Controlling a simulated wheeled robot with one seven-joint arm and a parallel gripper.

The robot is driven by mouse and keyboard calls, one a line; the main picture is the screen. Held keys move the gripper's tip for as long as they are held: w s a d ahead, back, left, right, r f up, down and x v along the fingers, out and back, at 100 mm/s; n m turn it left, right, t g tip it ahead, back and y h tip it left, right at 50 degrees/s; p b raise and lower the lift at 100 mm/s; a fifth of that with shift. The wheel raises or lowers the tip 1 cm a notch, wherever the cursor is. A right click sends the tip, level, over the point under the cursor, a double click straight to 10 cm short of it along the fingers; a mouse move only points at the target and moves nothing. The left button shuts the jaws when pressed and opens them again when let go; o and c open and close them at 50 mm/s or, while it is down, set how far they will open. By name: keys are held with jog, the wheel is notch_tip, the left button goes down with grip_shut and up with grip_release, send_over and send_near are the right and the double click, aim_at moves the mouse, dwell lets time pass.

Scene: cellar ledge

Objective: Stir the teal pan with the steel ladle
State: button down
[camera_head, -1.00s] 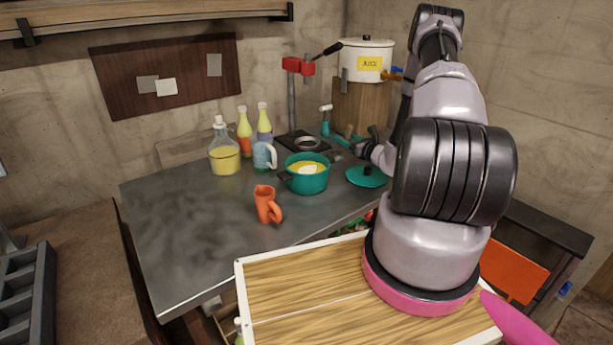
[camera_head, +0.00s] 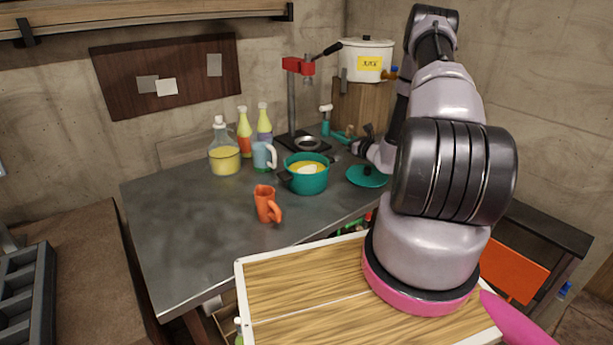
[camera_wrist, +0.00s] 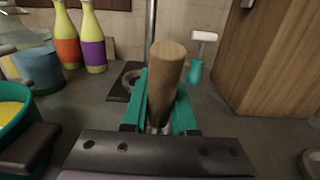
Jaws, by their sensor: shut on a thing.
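The teal pan (camera_head: 306,181) stands on the grey worktop with yellow contents and a pale patch in it. Part of it shows at the left edge of the wrist view (camera_wrist: 14,128). My gripper (camera_wrist: 160,100) has teal fingers shut on a wooden handle, which I take for the handle of the steel ladle (camera_wrist: 168,82). A bit of metal shows below the handle. In the head view my gripper (camera_head: 341,136) is behind and right of the pan, apart from it. A small grey shape beside the pan may be the ladle's bowl; most of the ladle is hidden.
A teal lid (camera_head: 367,177) lies right of the pan. An orange mug (camera_head: 267,205) stands in front, a light blue mug (camera_head: 264,156) behind left, near bottles (camera_head: 244,132) and a yellow-filled jug (camera_head: 224,158). A red-topped stand (camera_head: 292,95) rises behind. The worktop's left part is clear.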

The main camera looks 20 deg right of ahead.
jog(key=shift+r, duration=0.1)
jog(key=shift+r, duration=2.95)
